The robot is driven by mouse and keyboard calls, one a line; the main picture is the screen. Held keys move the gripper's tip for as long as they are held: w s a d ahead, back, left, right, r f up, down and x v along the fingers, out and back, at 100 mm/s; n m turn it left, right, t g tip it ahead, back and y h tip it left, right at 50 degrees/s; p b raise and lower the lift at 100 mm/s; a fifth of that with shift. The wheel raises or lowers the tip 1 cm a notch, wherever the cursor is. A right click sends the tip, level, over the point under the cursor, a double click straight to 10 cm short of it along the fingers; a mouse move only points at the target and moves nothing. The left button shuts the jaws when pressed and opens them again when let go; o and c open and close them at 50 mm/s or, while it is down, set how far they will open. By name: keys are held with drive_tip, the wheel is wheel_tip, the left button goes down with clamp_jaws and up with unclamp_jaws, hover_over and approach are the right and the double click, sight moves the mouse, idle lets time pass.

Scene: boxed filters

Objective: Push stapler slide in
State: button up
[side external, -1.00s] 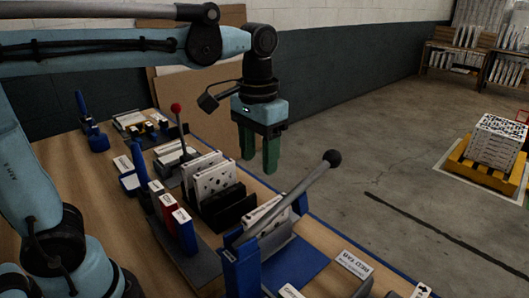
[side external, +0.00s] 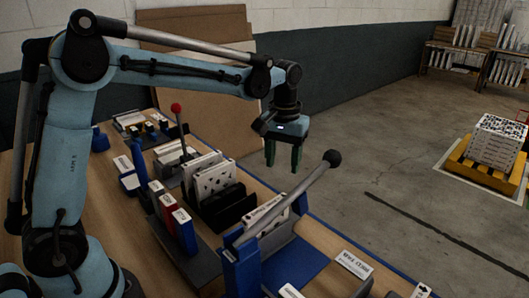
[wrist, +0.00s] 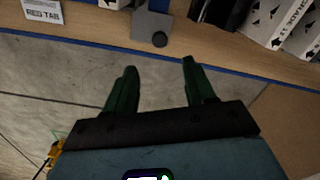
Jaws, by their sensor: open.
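My gripper (side external: 283,165) hangs in the air beyond the bench's far edge, fingers down, open and empty. Its two green fingers also show apart in the wrist view (wrist: 160,66), over bare floor. A long grey lever (side external: 285,206) with a black ball knob (side external: 332,158) rises from a blue fixture (side external: 241,270) on the bench. My gripper is to the left of the knob in the side view, apart from it. A dark round knob (wrist: 159,39) on a grey part shows beyond the fingers in the wrist view. I cannot tell which part is the stapler slide.
White patterned boxes (side external: 213,180) stand in a black rack (side external: 229,209). Beside them are red and blue upright blocks (side external: 184,231) and a red-knobbed lever (side external: 180,130). A white label card (side external: 354,264) lies at the front right.

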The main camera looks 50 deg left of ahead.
wheel_tip(320, 180, down, 10)
drive_tip(key=shift+f, duration=0.25)
idle(0.3)
clamp_jaws()
